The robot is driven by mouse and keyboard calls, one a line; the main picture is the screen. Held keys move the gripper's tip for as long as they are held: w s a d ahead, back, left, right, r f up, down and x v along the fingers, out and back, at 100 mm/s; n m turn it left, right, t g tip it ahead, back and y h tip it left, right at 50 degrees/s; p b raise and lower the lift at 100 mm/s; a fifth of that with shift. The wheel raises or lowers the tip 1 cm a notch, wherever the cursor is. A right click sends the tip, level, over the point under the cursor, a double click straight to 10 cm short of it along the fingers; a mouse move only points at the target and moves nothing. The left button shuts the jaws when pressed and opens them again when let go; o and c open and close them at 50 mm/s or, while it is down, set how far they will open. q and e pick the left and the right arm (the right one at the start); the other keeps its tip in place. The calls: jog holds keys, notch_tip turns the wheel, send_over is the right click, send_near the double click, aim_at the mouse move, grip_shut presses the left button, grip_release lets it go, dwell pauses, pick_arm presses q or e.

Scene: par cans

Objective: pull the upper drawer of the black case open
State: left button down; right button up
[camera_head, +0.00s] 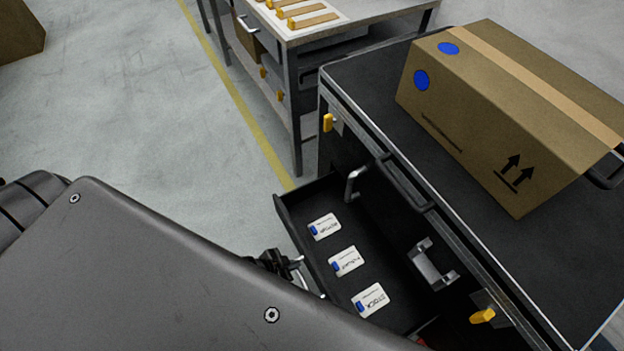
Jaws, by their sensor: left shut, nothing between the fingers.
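The black case (345,97) stands on the right. Its drawer (385,248) is pulled out towards the left, and its dark inside is open to view. Several white cards or labels with blue marks, among them one reading STOCK (370,300), lie in it. My left gripper (298,274) is at the outer front side of the drawer, shut and empty. My large grey arm link hides part of this gripper, the drawer's front face and its near end. I cannot tell whether the fingers touch the drawer. My right gripper is out of view.
A cardboard box (490,120) with blue dots sits on the case top. Silver handles (432,266) and yellow latches (328,122) show along the case's side. A grey workbench (350,14) stands behind.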

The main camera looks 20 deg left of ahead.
pick_arm(q)
jog(key=s+a, duration=0.5)
jog(key=s, duration=0.2)
jog(key=shift+f, duration=0.2)
jog(key=c, duration=2.1)
grip_release()
jog(key=shift+s+a+r, duration=0.1)
jog(key=shift+s+a, duration=0.15)
jog(key=shift+s, duration=0.05)
